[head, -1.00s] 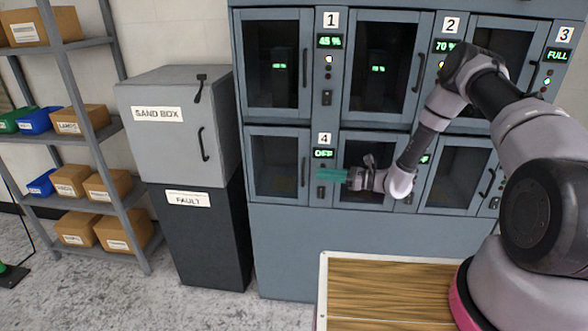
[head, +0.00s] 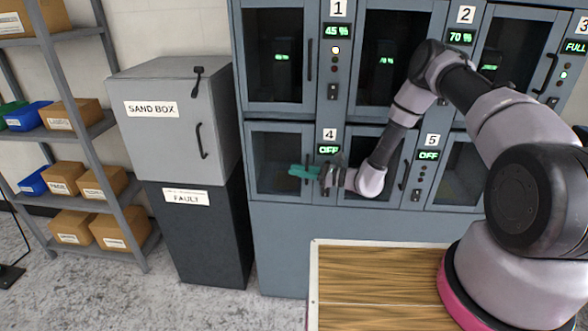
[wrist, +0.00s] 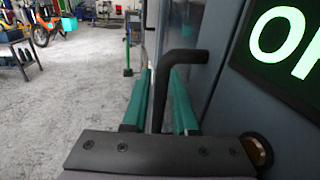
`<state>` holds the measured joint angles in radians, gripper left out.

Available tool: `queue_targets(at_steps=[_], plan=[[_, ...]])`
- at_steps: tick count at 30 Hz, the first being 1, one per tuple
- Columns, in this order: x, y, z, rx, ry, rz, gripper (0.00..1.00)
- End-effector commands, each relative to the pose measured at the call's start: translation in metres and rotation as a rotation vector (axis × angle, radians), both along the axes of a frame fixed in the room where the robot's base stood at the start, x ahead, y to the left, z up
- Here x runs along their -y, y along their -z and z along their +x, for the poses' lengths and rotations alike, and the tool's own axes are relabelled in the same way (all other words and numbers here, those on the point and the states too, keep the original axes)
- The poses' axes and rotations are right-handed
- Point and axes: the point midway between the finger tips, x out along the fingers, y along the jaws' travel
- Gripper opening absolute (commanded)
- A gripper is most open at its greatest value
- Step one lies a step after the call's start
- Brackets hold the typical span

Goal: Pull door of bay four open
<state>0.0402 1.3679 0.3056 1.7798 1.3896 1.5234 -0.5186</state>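Bay four's door (head: 268,160) is a grey-framed glass door at the lower left of the cabinet, beside the number 4 and an "OFF" display (head: 328,149). It looks closed. My gripper (head: 303,171), with green fingers, is at the door's right edge and hides most of its handle in the head view. In the wrist view, the black bar handle (wrist: 184,57) runs down between the two green fingers of my gripper (wrist: 160,95). The fingers stand apart on either side of the bar, with narrow gaps showing. Any contact is hard to see.
A grey sand box (head: 175,120) on a dark cabinet stands left of the bays, with floor in front. A shelf (head: 95,140) with boxes is farther left. A wood-topped surface (head: 375,290) lies in front, below my arm. Bay five (head: 455,175) is to the right.

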Motion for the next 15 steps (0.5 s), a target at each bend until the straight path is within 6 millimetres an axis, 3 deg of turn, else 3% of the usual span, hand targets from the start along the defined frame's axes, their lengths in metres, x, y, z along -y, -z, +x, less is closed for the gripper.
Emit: queue_targets(at_steps=[8, 11, 15], plan=[[-0.0011, 0.0001, -0.0004, 0.000, 0.001, 0.000, 0.27], [-0.0011, 0.0001, -0.0004, 0.000, 0.000, 0.000, 0.00], [-0.0010, 0.0001, -0.0004, 0.000, 0.000, 0.000, 0.00]])
